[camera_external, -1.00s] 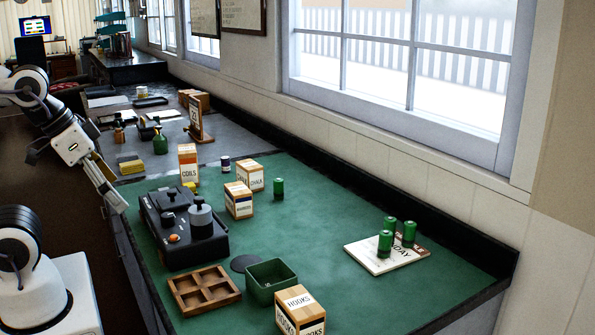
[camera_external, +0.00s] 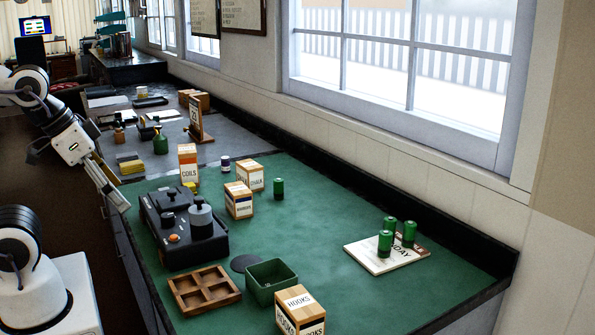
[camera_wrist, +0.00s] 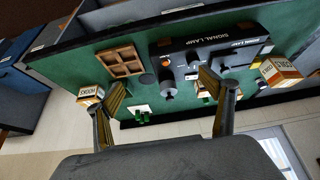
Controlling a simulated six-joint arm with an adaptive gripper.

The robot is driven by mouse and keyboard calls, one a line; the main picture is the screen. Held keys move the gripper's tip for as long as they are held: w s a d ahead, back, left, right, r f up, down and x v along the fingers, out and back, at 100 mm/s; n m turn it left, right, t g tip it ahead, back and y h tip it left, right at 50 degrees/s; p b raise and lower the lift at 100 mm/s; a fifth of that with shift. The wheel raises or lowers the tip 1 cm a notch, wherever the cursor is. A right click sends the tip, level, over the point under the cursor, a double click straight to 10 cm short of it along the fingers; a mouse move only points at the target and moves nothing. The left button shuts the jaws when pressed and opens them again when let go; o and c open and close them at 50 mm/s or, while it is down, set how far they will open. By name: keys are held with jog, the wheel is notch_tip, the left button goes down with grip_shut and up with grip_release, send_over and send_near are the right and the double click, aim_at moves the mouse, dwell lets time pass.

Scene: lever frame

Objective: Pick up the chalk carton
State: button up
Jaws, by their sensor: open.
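The chalk carton (camera_external: 250,177) is an orange-and-white box standing upright on the green bench mat, behind the brands-labelled carton (camera_external: 239,199) and left of a lone green cylinder (camera_external: 279,189). My gripper (camera_external: 121,206) is left of the bench edge, far from the chalk carton, with the signal lamp box between them. In the wrist view my gripper (camera_wrist: 162,88) has its two fingers wide apart and nothing between them. A carton partly hidden behind the right finger there cannot be told for sure.
The black signal lamp box (camera_external: 183,228), the coils carton (camera_external: 188,166), a wooden tray (camera_external: 204,290), a green bin (camera_external: 271,280) and the hooks carton (camera_external: 300,311) stand around. Several green cylinders stand on a white board (camera_external: 374,260). The mat's middle right is clear.

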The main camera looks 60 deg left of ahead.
jog(key=w+a+r+n+t+y, duration=0.1)
jog(key=w+a+r+y, duration=0.1)
jog(key=w+a, duration=0.45)
jog(key=w+a+r+n+t+y, duration=0.15)
jog(key=w+a, duration=0.25)
jog(key=w, duration=0.6)
jog(key=m+t, duration=0.1)
jog(key=t, duration=0.3)
send_over(250, 164)
jog(key=s+d, duration=0.5)
jog(key=s, duration=0.3)
notch_tip(250, 164, down, 3)
jog(key=w+a+f+t+h, duration=0.1)
jog(key=w+a+f+h, duration=0.1)
jog(key=w+a+f, duration=0.3)
notch_tip(250, 164, down, 4)
jog(key=shift+m+h, duration=0.35)
jog(key=shift+m, duration=0.1)
jog(key=shift+a, duration=0.1)
jog(key=shift+f, duration=1.75)
jog(key=shift+f, duration=0.1)
